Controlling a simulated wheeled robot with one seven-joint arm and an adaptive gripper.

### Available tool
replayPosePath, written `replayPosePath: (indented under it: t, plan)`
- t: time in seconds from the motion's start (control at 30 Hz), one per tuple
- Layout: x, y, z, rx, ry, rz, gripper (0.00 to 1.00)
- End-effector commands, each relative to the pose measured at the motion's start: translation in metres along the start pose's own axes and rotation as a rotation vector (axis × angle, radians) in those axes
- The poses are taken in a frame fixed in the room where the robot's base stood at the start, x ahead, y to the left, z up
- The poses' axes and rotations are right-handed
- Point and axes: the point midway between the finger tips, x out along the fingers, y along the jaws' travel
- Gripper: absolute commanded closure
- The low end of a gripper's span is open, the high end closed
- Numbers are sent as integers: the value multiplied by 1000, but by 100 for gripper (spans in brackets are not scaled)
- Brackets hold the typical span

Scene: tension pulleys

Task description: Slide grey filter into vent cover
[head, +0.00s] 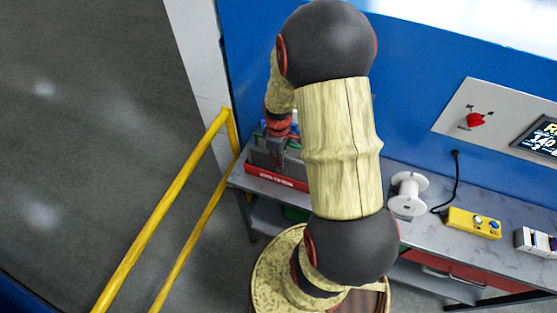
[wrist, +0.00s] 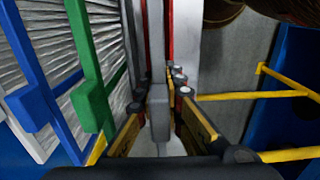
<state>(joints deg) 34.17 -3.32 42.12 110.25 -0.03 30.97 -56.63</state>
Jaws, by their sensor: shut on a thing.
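In the wrist view my gripper (wrist: 160,98) has its yellow-and-black fingers on both sides of a grey upright piece with a grip tab, which looks like the edge of the grey filter (wrist: 159,122). The gripper is shut on it. Blue (wrist: 37,105), green (wrist: 93,100) and white (wrist: 20,138) framed filters with pleated faces stand to the left, apart from the fingers. In the head view my gripper (head: 277,150) is low over a red-fronted rack (head: 276,177) at the bench's left end, partly hidden by my arm. I cannot pick out the vent cover.
The bench top (head: 440,190) holds a white spool (head: 407,194), a yellow control box (head: 473,223) and a white box (head: 538,243) to the right. A blue wall (head: 420,80) rises behind it. Yellow railings (head: 165,205) stand left of the bench.

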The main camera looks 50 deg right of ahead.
Motion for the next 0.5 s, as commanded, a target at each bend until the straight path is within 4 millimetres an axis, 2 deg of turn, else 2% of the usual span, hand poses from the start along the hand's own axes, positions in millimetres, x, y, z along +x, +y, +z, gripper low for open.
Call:
replayPosePath:
  t: [0.5]
  plan:
    - [-13,0,0,0,0,0,100]
